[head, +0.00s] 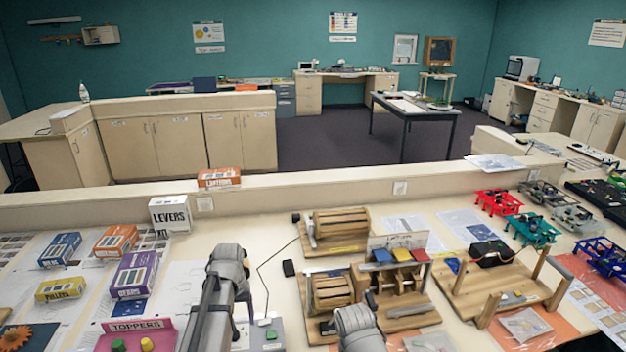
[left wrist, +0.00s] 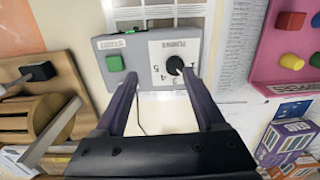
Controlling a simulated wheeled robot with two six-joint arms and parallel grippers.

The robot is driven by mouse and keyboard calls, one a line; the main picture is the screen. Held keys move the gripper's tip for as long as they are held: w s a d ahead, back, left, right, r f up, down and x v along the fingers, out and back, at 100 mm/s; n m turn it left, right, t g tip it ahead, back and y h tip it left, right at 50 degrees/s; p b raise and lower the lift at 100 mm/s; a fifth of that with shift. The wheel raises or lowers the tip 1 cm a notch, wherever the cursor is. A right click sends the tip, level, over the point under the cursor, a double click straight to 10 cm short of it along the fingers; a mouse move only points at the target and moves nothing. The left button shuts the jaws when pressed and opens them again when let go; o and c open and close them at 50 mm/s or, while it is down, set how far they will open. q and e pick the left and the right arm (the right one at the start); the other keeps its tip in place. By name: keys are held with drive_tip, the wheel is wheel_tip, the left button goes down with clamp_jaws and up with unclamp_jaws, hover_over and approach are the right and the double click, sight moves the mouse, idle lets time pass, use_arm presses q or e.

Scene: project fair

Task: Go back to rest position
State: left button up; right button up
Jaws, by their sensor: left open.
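My left gripper (head: 244,316) is over the near table in the head view, pointing down, with its fingers partly hidden by the wrist. In the left wrist view its two dark fingers (left wrist: 158,82) stand apart with nothing between them. A grey control box (left wrist: 135,62) with a green button (left wrist: 116,63) and a numbered black dial (left wrist: 175,65) lies just beyond the fingertips. The box also shows beside the gripper in the head view (head: 262,334). My right wrist (head: 357,327) shows at the bottom edge; its fingers are out of the picture.
Wooden lever machines (head: 335,232) stand right of the left gripper. A pink toppers stand (head: 123,338) and boxes, including a white levers box (head: 170,214), are at left. A low ledge (head: 300,190) runs behind. Coloured frames (head: 497,202) sit at right.

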use_arm(q)
drive_tip(key=s+d+f+m+b, duration=0.2)
drive_tip(key=s+d+m, duration=0.1)
drive_tip(key=s+d, duration=0.5)
drive_tip(key=s+d+f+m+y+b, duration=0.1)
drive_tip(key=s+d+f+m+b, duration=0.1)
drive_tip(key=s+d, duration=0.6)
drive_tip(key=d+f+m, duration=0.1)
drive_tip(key=d+m, duration=0.1)
drive_tip(key=d, duration=0.2)
drive_tip(key=shift+s, duration=0.15)
idle(0.6)
